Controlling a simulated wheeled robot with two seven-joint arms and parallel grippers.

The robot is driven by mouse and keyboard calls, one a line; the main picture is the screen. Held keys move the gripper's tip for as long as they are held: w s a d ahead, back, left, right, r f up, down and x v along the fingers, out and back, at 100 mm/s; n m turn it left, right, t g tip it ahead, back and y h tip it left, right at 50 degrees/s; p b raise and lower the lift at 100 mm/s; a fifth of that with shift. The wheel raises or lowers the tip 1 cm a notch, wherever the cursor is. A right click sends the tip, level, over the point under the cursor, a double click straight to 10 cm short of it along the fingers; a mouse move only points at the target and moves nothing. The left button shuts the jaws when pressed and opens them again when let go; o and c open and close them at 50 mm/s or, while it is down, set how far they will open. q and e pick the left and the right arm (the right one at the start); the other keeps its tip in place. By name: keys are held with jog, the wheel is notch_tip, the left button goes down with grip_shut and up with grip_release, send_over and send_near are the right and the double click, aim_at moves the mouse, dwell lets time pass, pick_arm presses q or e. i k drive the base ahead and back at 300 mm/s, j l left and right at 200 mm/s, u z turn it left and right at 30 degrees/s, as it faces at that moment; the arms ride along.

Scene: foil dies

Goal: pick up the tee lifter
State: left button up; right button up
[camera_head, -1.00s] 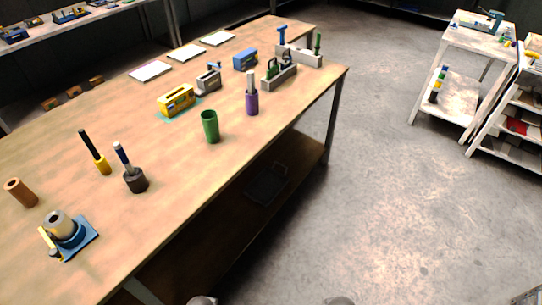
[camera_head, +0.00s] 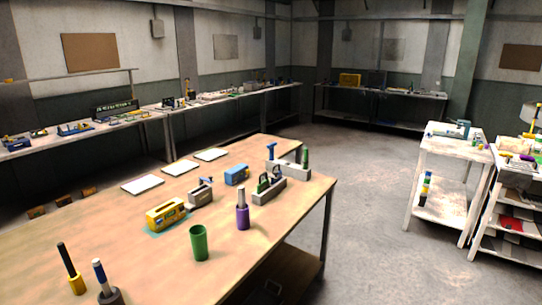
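A blue tool with a T-shaped top (camera_head: 271,151) stands upright at the far end of the wooden table, and it looks like the tee lifter. It stands at the left end of a pale grey rack (camera_head: 289,170), whose right end carries a green upright piece (camera_head: 305,158). The tool's lower part is hidden in or behind the rack. A second grey holder (camera_head: 268,194) with dark green handled pieces stands just in front. Neither of my grippers is in view.
The wooden table (camera_head: 120,228) also holds a green cup (camera_head: 199,243), a purple holder (camera_head: 242,216), a yellow device (camera_head: 165,214), a grey device (camera_head: 201,192) and a blue device (camera_head: 236,175). Open concrete floor (camera_head: 365,220) lies right of it, before a white cart (camera_head: 440,206).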

aim_at(270, 147)
jog(key=u, duration=0.25)
jog(key=i+l+u, duration=0.1)
jog(key=l+u, duration=0.35)
jog(key=i+l+u, duration=0.1)
jog(key=l+u, duration=0.75)
